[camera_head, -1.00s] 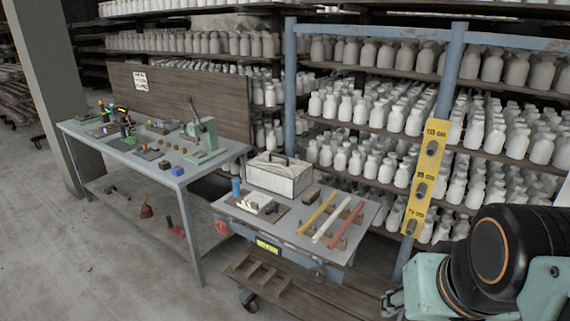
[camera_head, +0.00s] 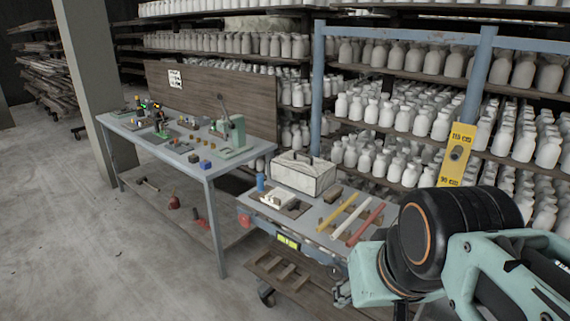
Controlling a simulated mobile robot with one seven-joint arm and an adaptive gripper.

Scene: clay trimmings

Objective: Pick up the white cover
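A white box-shaped cover (camera_head: 303,174) with dark edges and a dark handle on top stands at the back of a small grey cart (camera_head: 268,214). It looks upright and nothing touches it from above. My arm enters from the lower right. The end of my gripper (camera_head: 342,292) shows only as a small grey part below the cart's front right side, apart from the cover. Its fingers are mostly hidden by the arm, so I cannot see whether it is open.
The cart top also holds a blue bottle (camera_head: 261,182), white pieces on a dark board, and yellow, white and red bars (camera_head: 365,222). A workbench (camera_head: 200,163) with a green press (camera_head: 231,137) stands left. Shelves of white bottles fill the back. The left floor is clear.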

